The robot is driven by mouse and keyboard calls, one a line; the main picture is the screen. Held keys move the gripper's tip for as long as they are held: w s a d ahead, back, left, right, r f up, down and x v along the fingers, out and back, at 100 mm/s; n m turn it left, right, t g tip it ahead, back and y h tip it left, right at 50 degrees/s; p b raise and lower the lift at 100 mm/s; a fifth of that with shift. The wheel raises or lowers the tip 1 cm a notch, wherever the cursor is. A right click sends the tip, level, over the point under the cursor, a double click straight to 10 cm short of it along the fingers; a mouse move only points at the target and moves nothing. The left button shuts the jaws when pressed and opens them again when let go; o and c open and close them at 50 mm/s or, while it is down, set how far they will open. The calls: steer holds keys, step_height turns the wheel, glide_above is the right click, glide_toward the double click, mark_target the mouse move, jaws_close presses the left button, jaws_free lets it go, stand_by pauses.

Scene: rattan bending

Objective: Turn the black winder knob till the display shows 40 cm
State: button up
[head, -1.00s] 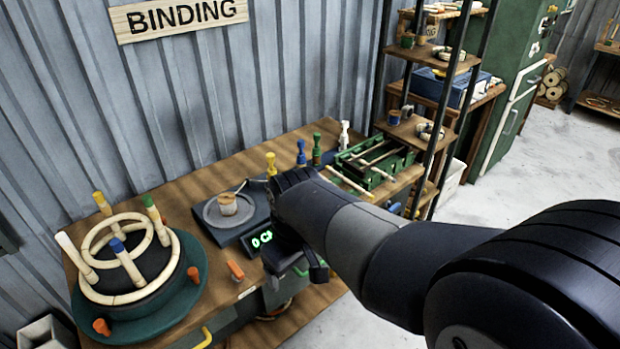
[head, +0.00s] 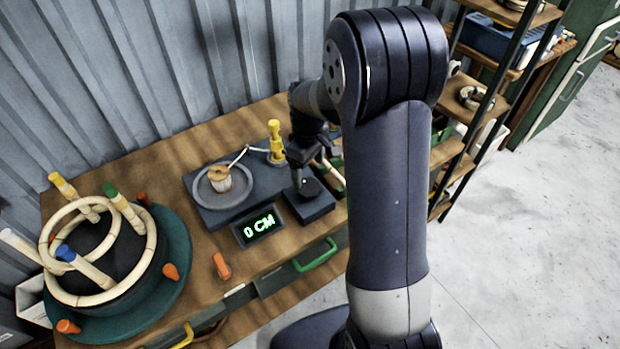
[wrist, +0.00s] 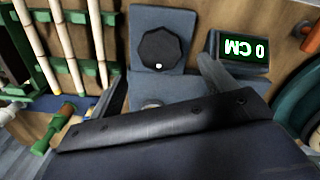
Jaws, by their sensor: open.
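The black winder knob (wrist: 159,47) is a faceted disc with a small white dot on its rim, on a dark grey base; in the head view the knob (head: 311,187) sits at the base's right end. The display (head: 259,225) reads 0 CM in green; it also shows upside down in the wrist view (wrist: 243,48). My gripper (head: 303,163) points down above the winder base, close to the knob. In the wrist view its two fingers (wrist: 162,80) are spread wide and empty, with the knob ahead of the gap between them. I cannot tell the exact height above the knob.
A green rack with rattan rods (wrist: 66,45) stands beside the winder. A bending jig with rattan rings (head: 103,252) stands at the left; an orange clip (head: 221,265) lies between.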

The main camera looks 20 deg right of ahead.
mark_target(308, 186)
step_height(308, 186, down, 7)
steer(key=shift+r+p, duration=0.2)
steer(key=shift+p, duration=0.15)
steer(key=shift+c, duration=0.6)
steer(key=c, duration=0.9)
steer(key=shift+m, duration=0.4)
steer(key=m+b, duration=0.2)
steer(key=m, duration=0.2)
steer(key=shift+f+b, duration=0.1)
steer(key=shift+b, duration=0.3)
steer(key=m+b, duration=0.1)
steer(key=m, duration=0.5)
steer(key=shift+b, duration=0.35)
steer(key=m+b, duration=0.1)
steer(key=m, duration=0.4)
steer(key=m+b, duration=0.1)
steer(key=m, duration=0.5)
